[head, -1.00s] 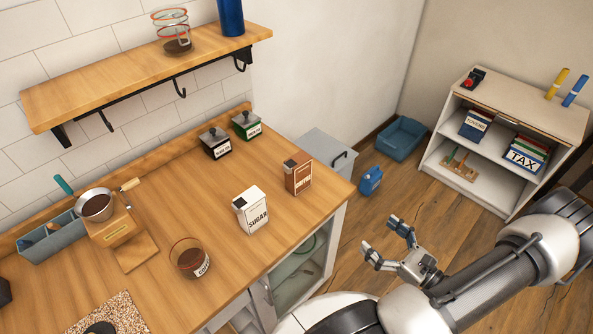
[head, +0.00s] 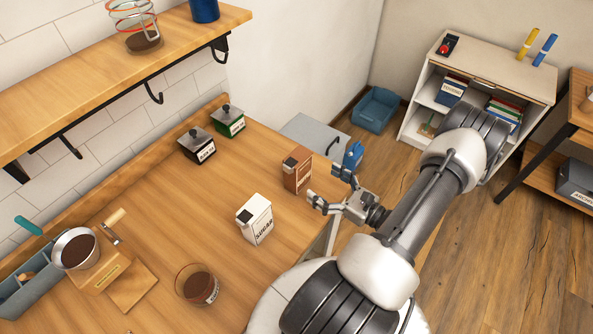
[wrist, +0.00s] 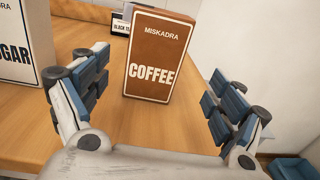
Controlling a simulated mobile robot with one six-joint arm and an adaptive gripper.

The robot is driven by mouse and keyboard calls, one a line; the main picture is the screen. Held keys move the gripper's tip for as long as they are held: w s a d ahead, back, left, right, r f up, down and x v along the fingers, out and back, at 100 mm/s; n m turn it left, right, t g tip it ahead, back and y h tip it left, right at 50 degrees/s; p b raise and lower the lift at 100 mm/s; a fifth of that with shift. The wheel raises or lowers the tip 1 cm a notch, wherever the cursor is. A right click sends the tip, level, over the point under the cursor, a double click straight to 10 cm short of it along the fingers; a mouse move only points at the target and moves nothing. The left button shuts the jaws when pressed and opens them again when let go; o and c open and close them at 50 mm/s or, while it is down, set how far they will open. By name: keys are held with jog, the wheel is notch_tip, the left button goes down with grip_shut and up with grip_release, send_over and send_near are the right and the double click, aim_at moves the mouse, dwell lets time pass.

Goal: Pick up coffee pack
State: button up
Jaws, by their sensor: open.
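The brown coffee pack (head: 298,170) stands upright on the wooden counter near its right edge. In the wrist view the coffee pack (wrist: 158,55) faces me with its COFFEE label, ahead of and between my spread fingers. My gripper (head: 330,187) is open and empty, just in front of the pack and apart from it. In the wrist view my gripper (wrist: 153,100) has one finger on each side, with bare counter between them. The pack's back is hidden.
A white sugar pack (head: 256,221) stands left of the coffee pack; it also shows in the wrist view (wrist: 22,45). Black (head: 198,146) and green (head: 229,121) tins stand behind. A glass of coffee (head: 196,286) sits nearer. Counter (head: 190,215) is clear around the coffee pack.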

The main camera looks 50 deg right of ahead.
aim_at(305, 172)
jog(key=w, duration=0.4)
jog(key=shift+w, duration=0.1)
jog(key=w, duration=0.2)
jog(key=w+a+b, duration=0.1)
jog(key=w, duration=0.1)
jog(key=shift+w+r, duration=0.1)
jog(key=shift+w, duration=0.5)
jog(key=shift+c, duration=0.5)
jog(key=c, duration=1.1)
jog(key=shift+r, duration=0.15)
jog(key=shift+c, duration=0.2)
